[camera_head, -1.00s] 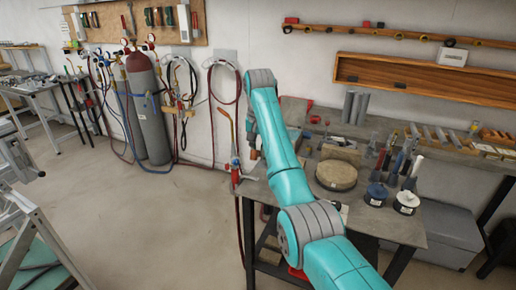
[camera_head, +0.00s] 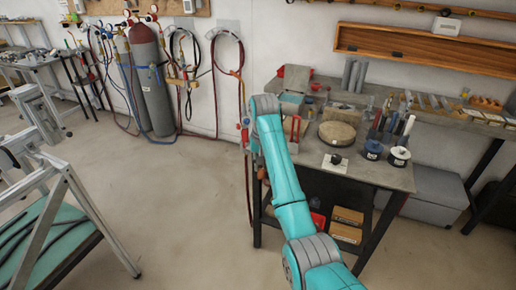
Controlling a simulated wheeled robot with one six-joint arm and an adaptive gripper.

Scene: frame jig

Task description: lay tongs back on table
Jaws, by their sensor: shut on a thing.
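My teal arm reaches up from the bottom right to the left end of the workbench table (camera_head: 395,177). Its far end bends down out of sight behind the upper link, so my gripper's jaws do not show. A small brown piece (camera_head: 262,172) shows below the grey wrist part, beside the table's left edge; I cannot tell what it is. I cannot make out the tongs for certain. A red two-legged shape (camera_head: 294,129) stands out on the table just right of my arm; I cannot tell if it is the tongs.
On the table are a round tan block (camera_head: 337,133), a blue-lidded tin (camera_head: 373,150), a white-lidded tin (camera_head: 399,156) and a teal box (camera_head: 291,104). Gas cylinders (camera_head: 152,85) stand left. Bare floor lies between.

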